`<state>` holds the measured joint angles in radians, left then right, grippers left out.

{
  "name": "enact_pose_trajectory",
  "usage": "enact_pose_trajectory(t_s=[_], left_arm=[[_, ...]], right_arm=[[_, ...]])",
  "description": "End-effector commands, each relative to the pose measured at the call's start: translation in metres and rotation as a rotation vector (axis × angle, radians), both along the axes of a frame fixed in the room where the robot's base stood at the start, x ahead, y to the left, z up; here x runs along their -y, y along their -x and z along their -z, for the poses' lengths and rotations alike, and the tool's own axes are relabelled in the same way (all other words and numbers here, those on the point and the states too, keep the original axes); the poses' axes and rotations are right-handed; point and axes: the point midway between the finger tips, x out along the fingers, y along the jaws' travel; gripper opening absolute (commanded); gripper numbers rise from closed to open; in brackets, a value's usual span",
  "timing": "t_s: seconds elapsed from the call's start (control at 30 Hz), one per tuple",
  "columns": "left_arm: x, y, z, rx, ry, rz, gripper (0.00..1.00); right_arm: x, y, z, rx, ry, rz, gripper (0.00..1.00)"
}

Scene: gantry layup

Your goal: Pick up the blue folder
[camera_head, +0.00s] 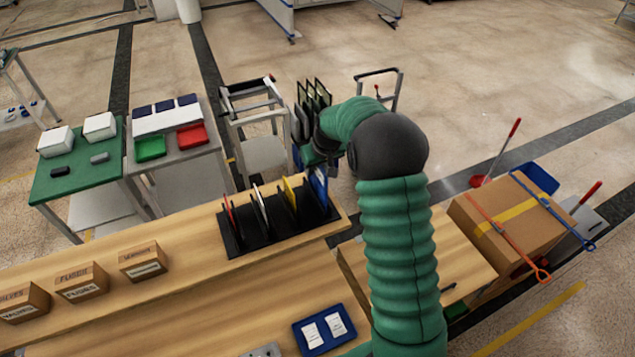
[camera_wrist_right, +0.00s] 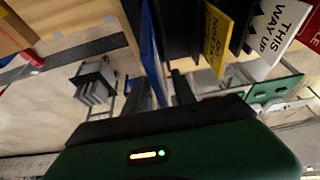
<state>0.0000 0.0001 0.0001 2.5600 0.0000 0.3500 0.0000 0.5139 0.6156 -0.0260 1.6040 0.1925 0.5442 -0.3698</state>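The blue folder (camera_head: 319,186) stands upright at the right end of a black rack (camera_head: 232,239) on the wooden bench. In the right wrist view the blue folder (camera_wrist_right: 152,50) is seen nearly edge-on, reaching down between the two dark fingers. My right gripper (camera_head: 318,152) is at the folder's upper edge, partly hidden by my green arm. In the right wrist view my right gripper (camera_wrist_right: 163,93) looks open, with a narrow gap around the folder. Firm contact cannot be made out. My left gripper is not in view.
A yellow folder (camera_head: 290,192), a white folder (camera_head: 261,206) and a red folder (camera_head: 230,214) stand left of the blue one. Small cardboard boxes (camera_head: 82,282) line the bench at left. A blue tray (camera_head: 324,330) lies in front. A large carton (camera_head: 510,222) stands at right.

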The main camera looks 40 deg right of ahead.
Motion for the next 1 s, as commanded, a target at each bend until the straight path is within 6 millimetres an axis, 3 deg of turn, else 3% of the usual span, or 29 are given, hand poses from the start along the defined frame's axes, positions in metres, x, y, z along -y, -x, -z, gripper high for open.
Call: enact_pose_trajectory(t_s=[0.07,0.3,1.0], left_arm=[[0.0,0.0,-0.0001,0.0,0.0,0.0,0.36],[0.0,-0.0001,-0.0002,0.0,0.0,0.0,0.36],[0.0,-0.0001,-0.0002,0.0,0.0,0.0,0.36]], right_arm=[[-0.0002,-0.0004,0.0002,-0.001,0.0,0.0,0.32],[-0.0017,-0.0009,-0.0002,0.0,0.001,-0.001,0.0],[-0.0002,-0.0007,0.0001,0.0,0.0,0.0,0.0]])
